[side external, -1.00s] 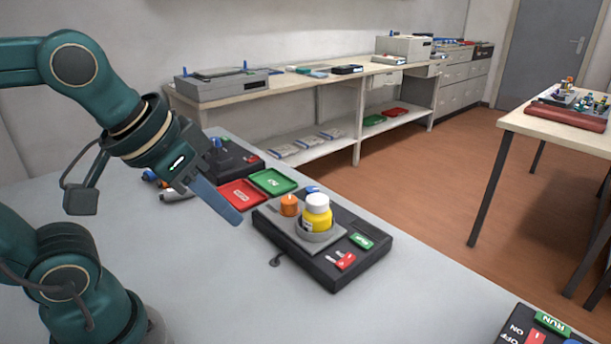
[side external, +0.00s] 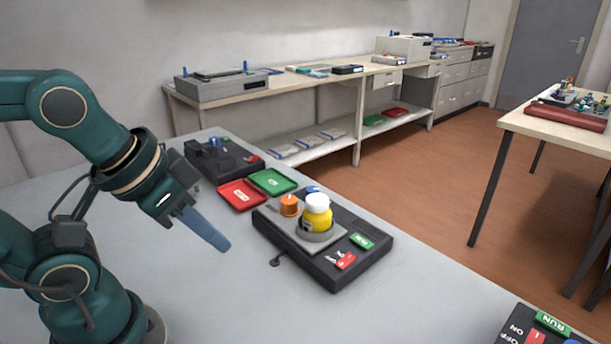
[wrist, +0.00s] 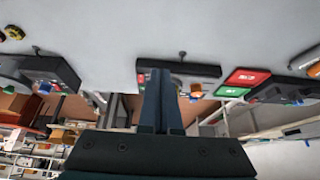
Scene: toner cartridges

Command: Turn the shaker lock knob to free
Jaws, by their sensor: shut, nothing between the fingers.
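The shaker (side external: 283,238) is a black box on the grey table in the side external view. A yellow bottle (side external: 317,219) with a white cap stands upright in its round grey holder. An orange knob (side external: 289,205) stands beside the bottle, with a blue part (side external: 313,189) behind. I cannot tell which of these is the lock knob. My gripper (side external: 226,247) is shut and empty, its blue-grey fingers pointing down and right, left of the shaker and apart from it. In the wrist view the fingers (wrist: 157,72) partly hide a black device (wrist: 205,70).
A red tray (side external: 241,195) and a green tray (side external: 272,181) lie behind the shaker's left end. Another black device (side external: 220,160) with a blue knob is farther back. A black panel marked RUN and OFF (side external: 517,318) is at front right. The table before the shaker is clear.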

